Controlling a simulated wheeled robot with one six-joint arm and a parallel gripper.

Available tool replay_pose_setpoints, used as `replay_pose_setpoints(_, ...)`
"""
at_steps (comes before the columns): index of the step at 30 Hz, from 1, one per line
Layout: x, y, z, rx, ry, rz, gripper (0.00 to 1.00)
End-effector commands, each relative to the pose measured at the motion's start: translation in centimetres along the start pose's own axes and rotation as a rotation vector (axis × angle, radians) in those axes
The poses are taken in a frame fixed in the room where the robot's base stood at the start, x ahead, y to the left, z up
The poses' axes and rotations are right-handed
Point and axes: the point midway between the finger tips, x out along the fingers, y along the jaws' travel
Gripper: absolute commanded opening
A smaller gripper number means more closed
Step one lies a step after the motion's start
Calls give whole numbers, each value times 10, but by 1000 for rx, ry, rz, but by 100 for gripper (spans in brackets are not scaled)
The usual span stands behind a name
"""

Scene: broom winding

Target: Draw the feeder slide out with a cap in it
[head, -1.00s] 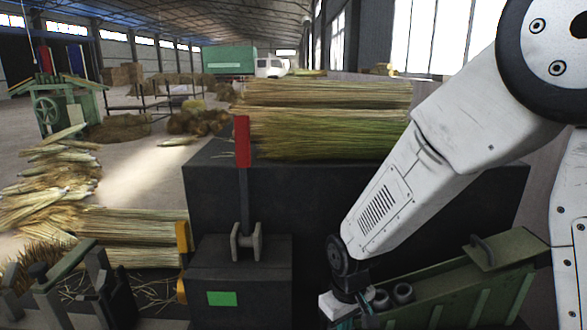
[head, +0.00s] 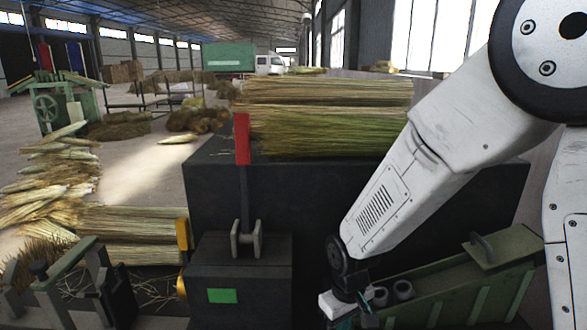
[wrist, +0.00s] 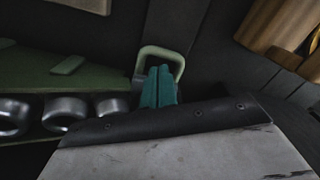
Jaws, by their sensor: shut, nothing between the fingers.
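The green feeder (head: 470,285) stands at the lower right in the head view, with grey metal caps (head: 402,290) at its near end. In the wrist view, several round caps (wrist: 62,110) sit in a row along the green feeder body at left. A pale green loop handle (wrist: 163,50), likely the slide's, stands just beyond my gripper (wrist: 160,72). My teal fingers are shut together with nothing between them. They overlap the loop's opening; I cannot tell whether they are inside it or in front of it. The slide itself is mostly hidden behind my wrist.
A dark machine box with a red-gripped lever (head: 242,140) and a green button (head: 222,296) stands left of my arm. Straw bundles (head: 325,115) lie on the dark bench behind. A wooden or brass-coloured part (wrist: 280,25) shows at the wrist view's upper right.

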Motion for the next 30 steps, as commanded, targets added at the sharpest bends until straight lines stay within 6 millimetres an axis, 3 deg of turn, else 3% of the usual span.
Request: replay_pose_setpoints(30,31,0,0,0,-1,0,0)
